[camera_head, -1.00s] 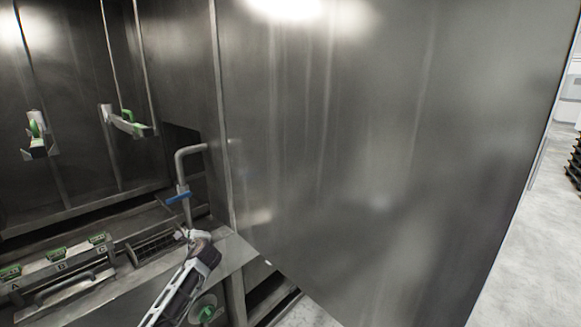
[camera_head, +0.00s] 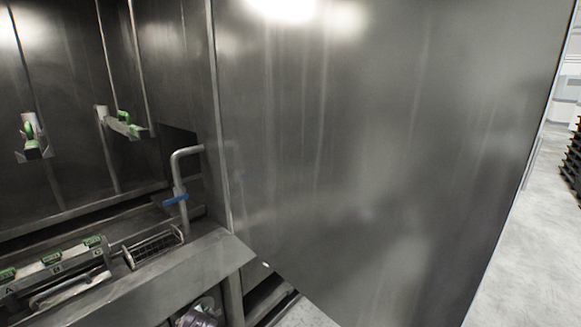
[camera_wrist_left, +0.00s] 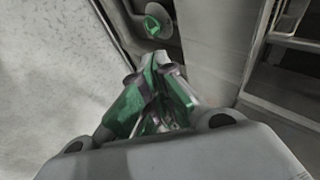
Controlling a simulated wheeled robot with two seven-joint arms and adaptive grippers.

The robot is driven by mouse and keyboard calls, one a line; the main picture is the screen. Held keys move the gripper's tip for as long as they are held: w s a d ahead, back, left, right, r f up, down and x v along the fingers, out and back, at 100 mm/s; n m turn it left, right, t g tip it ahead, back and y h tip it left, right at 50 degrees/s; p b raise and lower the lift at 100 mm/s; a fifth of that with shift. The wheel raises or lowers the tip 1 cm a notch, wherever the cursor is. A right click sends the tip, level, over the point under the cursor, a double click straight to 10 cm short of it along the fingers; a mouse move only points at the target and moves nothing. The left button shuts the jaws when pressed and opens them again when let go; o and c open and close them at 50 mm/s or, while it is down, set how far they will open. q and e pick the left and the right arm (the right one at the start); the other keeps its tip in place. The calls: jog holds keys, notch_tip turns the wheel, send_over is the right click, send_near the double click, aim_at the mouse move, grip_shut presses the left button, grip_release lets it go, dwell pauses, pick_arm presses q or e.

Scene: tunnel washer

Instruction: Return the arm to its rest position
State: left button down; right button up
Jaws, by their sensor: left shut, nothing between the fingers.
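My left gripper (camera_wrist_left: 160,95) fills the middle of the left wrist view. Its green-padded fingers are closed together with nothing between them. In the head view only a small grey piece of my left arm shows at the bottom edge, just under the front ledge of the washer. A green knob on a round plate (camera_wrist_left: 153,25) lies beyond the fingertips in the wrist view, apart from them. My right gripper is in neither view.
A bent pipe with a blue lever (camera_head: 178,190) rises from the steel counter (camera_head: 170,285), beside a wire basket (camera_head: 153,247). Green-clipped fixtures (camera_head: 55,258) stand at left. A large steel panel (camera_head: 360,160) fills the middle. Open floor (camera_head: 510,270) lies at right.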

pick_arm(q)
jog(key=s+d+n+g+h, duration=0.2)
jog(key=s+d+n, duration=0.15)
jog(key=s, duration=0.95)
jog(key=s+d+n+g+h, duration=0.2)
jog(key=s+n, duration=0.2)
jog(key=s, duration=0.8)
jog(key=s+f+g, duration=0.2)
jog(key=s+f, duration=0.1)
jog(key=f, duration=3.1)
jog(key=s+a+f, duration=0.2)
jog(key=s+f, duration=0.7)
jog(key=s, duration=0.2)
jog(key=s+a+f, duration=0.2)
jog(key=s+f, duration=0.8)
jog(key=s, duration=0.1)
jog(key=shift+g, duration=0.4)
jog(key=shift+s+m, duration=0.1)
jog(key=shift+m, duration=0.15)
